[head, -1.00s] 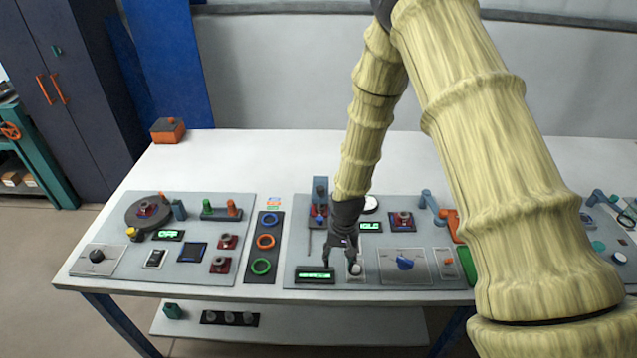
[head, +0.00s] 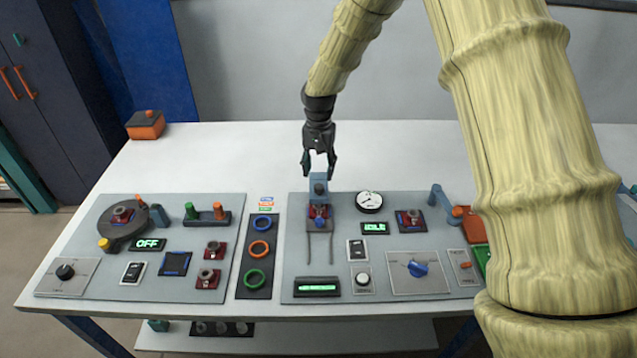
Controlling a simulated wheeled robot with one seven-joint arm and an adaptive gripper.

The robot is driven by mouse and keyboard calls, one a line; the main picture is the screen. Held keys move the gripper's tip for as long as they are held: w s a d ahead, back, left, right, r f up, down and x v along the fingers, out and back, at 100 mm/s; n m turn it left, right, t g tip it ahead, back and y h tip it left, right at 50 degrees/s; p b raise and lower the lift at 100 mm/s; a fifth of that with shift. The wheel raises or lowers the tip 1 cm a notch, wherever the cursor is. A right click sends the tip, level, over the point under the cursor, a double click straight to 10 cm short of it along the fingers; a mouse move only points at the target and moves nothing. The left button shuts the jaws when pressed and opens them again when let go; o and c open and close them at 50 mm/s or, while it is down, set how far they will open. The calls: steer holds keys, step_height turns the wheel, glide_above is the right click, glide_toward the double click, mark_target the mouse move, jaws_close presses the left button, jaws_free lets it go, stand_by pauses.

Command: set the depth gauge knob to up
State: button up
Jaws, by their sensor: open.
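My gripper (head: 319,170) is open and points down, just above or behind the blue upright block (head: 318,184) at the back of the middle panel. Nothing shows between its fingers. A round white gauge (head: 369,202) with a dark rim lies to its right. A blue knob (head: 417,268) sits on a grey plate at the panel's front right. A small pale round knob (head: 363,280) is left of it. A black knob (head: 65,272) is on the left panel. The labels are too small to read, so I cannot tell which is the depth gauge knob.
A green display (head: 317,287) lies at the panel's front, below two thin rails. A strip with blue, orange and green rings (head: 259,249) separates the two panels. A blue lever (head: 442,204) stands at the right.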

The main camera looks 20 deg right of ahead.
mark_target(319, 186)
steer(key=shift+f+p, duration=1.1)
steer(key=shift+f, duration=2.4)
jaws_close()
